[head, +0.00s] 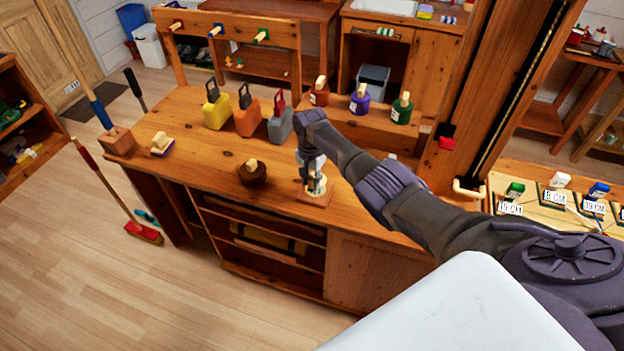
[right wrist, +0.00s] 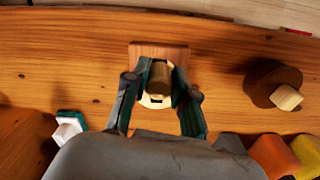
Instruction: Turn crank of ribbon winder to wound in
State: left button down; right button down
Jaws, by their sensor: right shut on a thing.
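The ribbon winder (head: 316,198) stands on the workbench top near its front edge, with a small wooden base and a pale round part. In the right wrist view its base (right wrist: 174,50) lies just beyond my fingertips. My right gripper (head: 311,172) reaches down onto it from above and hides much of it. In the right wrist view my right gripper (right wrist: 160,88) is shut on the brown crank knob (right wrist: 158,78), one finger on each side. The crank arm's angle is largely hidden. My left gripper is out of view.
A dark round block with a light knob (head: 252,172) sits left of the winder. Yellow, orange and grey padlock-like blocks (head: 247,120) and several bottles (head: 360,103) stand behind. Trays with labelled pieces (head: 545,205) lie at right.

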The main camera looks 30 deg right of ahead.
jog(key=shift+w+r, duration=0.1)
jog(key=c, duration=0.9)
grip_release()
notch_tip(320, 180, up, 12)
jog(key=shift+f, duration=0.1)
